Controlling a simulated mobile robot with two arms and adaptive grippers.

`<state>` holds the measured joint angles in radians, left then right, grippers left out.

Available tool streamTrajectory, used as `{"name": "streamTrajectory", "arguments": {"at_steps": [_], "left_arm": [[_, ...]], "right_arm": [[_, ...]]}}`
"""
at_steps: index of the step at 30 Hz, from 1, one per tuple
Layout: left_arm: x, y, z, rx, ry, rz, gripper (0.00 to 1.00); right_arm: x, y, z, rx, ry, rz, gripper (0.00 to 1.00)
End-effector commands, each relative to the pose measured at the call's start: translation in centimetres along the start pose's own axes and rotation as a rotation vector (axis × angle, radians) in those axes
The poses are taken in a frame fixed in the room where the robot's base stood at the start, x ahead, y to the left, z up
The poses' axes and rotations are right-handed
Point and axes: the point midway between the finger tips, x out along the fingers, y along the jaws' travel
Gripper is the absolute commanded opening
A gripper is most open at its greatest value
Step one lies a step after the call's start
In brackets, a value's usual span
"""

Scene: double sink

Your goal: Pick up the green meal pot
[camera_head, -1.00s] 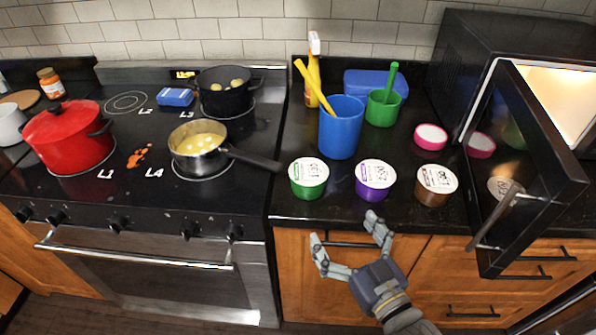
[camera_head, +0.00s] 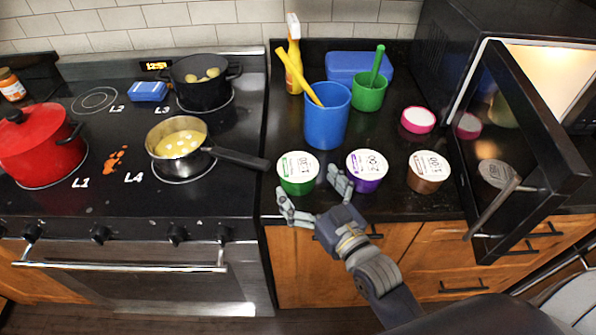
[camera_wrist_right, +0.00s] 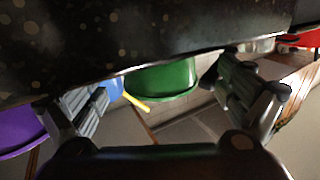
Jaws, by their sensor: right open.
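The green meal pot (camera_head: 297,174), with a white printed lid, stands upright near the front edge of the counter, left of the purple pot. My right gripper (camera_head: 312,200) is open just in front of it, its two fingers pointing at the pot from the counter's front edge. In the right wrist view the green pot (camera_wrist_right: 163,82) shows between the two open fingers (camera_wrist_right: 165,100), partly cut off by the dark speckled counter edge. I cannot tell whether a finger touches it. My left gripper is not in view.
The purple pot (camera_head: 367,171) stands close by the right finger, with a brown pot (camera_head: 428,172) further right. A blue cup (camera_head: 327,116) is behind. The open microwave door (camera_head: 525,150) juts out at right; a pan handle (camera_head: 240,158) reaches toward the green pot.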

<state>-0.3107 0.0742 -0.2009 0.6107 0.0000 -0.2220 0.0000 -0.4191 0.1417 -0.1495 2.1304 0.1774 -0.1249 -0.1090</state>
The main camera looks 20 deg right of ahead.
Motion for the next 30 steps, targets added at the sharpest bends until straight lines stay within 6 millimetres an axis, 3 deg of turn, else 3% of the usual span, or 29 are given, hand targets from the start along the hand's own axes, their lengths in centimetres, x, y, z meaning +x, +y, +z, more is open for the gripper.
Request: {"name": "streamTrajectory", "arguments": {"at_steps": [7,17,19,25,30], "left_arm": [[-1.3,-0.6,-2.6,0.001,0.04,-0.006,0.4],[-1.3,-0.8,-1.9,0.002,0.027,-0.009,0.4],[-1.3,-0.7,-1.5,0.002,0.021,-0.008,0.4],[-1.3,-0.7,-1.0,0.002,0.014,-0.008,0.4],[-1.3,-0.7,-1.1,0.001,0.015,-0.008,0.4]], "right_arm": [[3.5,0.1,-0.6,0.0,0.002,0.001,0.95],[4.4,0.1,-0.5,0.0,0.001,0.0,0.95],[4.4,0.1,-0.5,0.0,0.001,0.0,0.86],[4.3,0.1,-0.4,0.0,0.001,0.0,0.41],[4.3,0.1,-0.6,0.0,0.005,0.0,0.38]]}}
